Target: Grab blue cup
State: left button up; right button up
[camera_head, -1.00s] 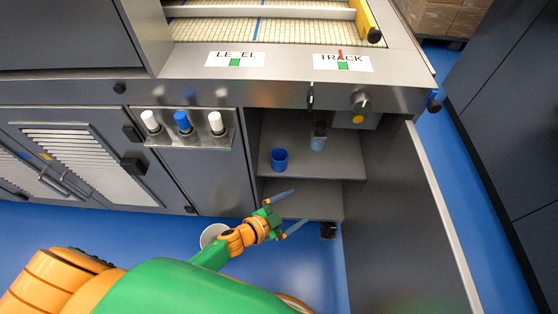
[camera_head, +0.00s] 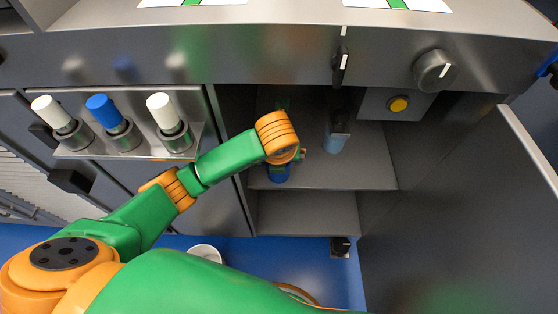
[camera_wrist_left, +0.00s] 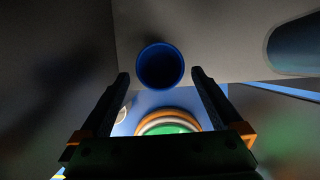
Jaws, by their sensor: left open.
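The blue cup (camera_head: 279,175) stands on the upper shelf inside the open cabinet, partly covered by my left arm in the head view. In the left wrist view the round blue cup (camera_wrist_left: 160,47) is seen just ahead, centred between the two dark fingers. My left gripper (camera_wrist_left: 160,76) is open and empty, with a finger to each side of the cup's line. In the head view the gripper is mostly hidden behind my orange wrist. I cannot tell how deep the cup sits between the fingers. My right gripper is not in view.
A light blue container (camera_head: 336,143) with a dark upper part is right of the cup. The cabinet's open door (camera_head: 470,210) stands on the right. Capped holders (camera_head: 123,138) project from the panel on the left. A white round container (camera_head: 205,253) is on the floor.

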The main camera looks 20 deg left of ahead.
pick_arm(q)
jog(key=x, duration=0.1)
jog(key=b+x, duration=0.1)
jog(key=x, duration=0.3)
jog(key=shift+s+d+f+b, duration=0.1)
jog(key=shift+s+f+b, duration=0.1)
jog(key=shift+s+b, duration=0.1)
jog(key=shift+w+f, duration=0.3)
jog(key=shift+f, duration=0.05)
jog(key=shift+c, duration=0.6)
jog(key=c, duration=1.2)
jog(key=shift+o, duration=0.2)
jog(key=shift+r, duration=0.1)
